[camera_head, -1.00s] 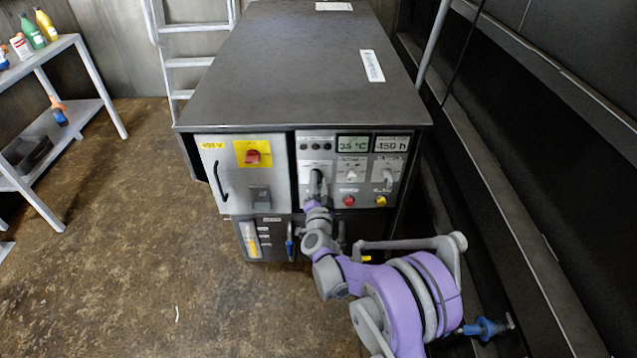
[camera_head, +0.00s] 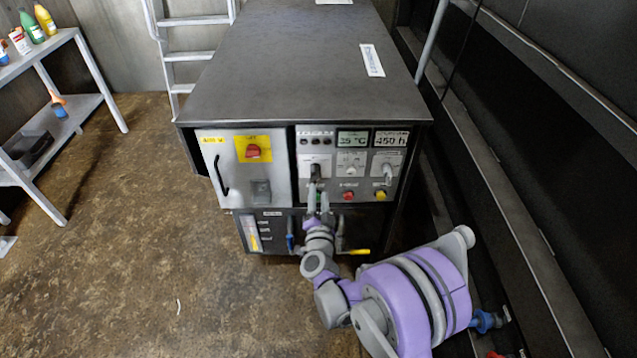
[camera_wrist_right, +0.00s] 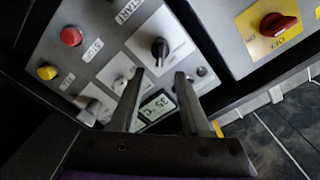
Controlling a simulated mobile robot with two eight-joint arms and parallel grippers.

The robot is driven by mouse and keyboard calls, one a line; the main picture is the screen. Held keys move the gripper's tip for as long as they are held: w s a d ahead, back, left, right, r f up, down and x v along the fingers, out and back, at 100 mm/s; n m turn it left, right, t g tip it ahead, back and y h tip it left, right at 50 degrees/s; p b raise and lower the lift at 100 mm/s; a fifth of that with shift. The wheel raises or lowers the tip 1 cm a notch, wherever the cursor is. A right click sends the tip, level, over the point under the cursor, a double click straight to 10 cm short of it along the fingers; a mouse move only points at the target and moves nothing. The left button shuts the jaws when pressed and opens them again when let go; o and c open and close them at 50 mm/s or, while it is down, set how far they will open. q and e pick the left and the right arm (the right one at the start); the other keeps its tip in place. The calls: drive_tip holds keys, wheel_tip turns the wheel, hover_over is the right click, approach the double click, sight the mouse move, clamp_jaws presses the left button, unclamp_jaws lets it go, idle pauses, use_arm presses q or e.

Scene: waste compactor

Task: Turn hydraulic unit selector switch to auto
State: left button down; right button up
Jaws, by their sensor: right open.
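The hydraulic unit's front panel carries a black selector switch (camera_head: 315,172) on a pale plate, left of two other pale-plated switches. In the right wrist view this black knob (camera_wrist_right: 160,47) lies just beyond the fingertips, in line with the gap between them. My right gripper (camera_head: 318,194) is just below and in front of that switch. Its two fingers (camera_wrist_right: 158,75) are apart with nothing between them, and I see no contact with the knob. The switch's position labels are too small to read. My left gripper is out of view.
A red button (camera_head: 349,195) and a yellow button (camera_head: 381,195) sit right of the gripper, under the displays. A red rotary switch (camera_head: 253,151) is on the left door. A yellow-handled valve (camera_head: 356,252) is below.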

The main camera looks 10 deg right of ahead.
drive_tip(key=shift+v, duration=1.65)
drive_tip(key=shift+r, duration=0.1)
